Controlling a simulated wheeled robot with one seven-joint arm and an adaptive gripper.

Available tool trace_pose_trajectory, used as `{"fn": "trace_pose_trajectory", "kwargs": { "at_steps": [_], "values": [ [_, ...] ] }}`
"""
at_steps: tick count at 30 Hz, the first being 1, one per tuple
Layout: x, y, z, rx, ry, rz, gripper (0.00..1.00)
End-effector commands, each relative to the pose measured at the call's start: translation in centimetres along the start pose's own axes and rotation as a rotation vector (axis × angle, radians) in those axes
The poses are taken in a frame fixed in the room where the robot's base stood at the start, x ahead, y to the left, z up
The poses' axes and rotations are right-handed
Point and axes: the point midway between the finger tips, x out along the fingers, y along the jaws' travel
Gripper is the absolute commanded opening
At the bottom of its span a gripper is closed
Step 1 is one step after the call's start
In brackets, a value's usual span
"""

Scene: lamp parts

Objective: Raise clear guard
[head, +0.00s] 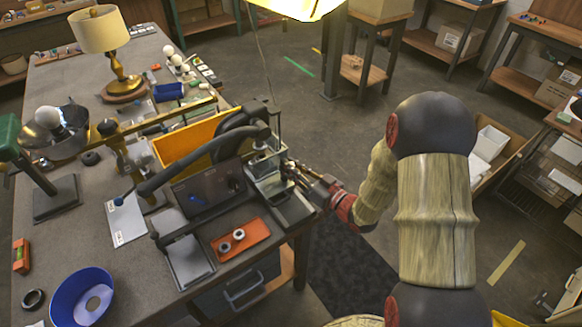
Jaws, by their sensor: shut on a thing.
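The clear guard (262,162) is a small see-through panel on the small bench machine (282,205) near the right edge of the workbench. It shows in the head view, right of the middle of the bench. My gripper (297,174) reaches in from the right and is shut at the guard's right side, on what looks like its edge. The fingertips are small and partly blend with the machine, so the exact contact is hard to see. How far the guard is lifted cannot be told from this one view.
A blue bowl (82,297) sits front left; a brass lamp (122,80) stands far left. Open floor lies right of the bench.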

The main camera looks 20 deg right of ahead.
Motion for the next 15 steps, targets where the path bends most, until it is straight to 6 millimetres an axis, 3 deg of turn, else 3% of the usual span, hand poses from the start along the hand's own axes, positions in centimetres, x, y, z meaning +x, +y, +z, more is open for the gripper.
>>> {"fn": "trace_pose_trajectory", "kwargs": {
  "at_steps": [1, 9, 15],
  "values": [
    [0.0, -0.2, -1.4, -0.003, 0.004, -0.001, 0.00],
    [0.0, -1.3, -6.8, -0.005, 0.006, -0.001, 0.00],
    [0.0, -1.7, -8.8, -0.004, 0.005, -0.001, 0.00]
  ]
}}
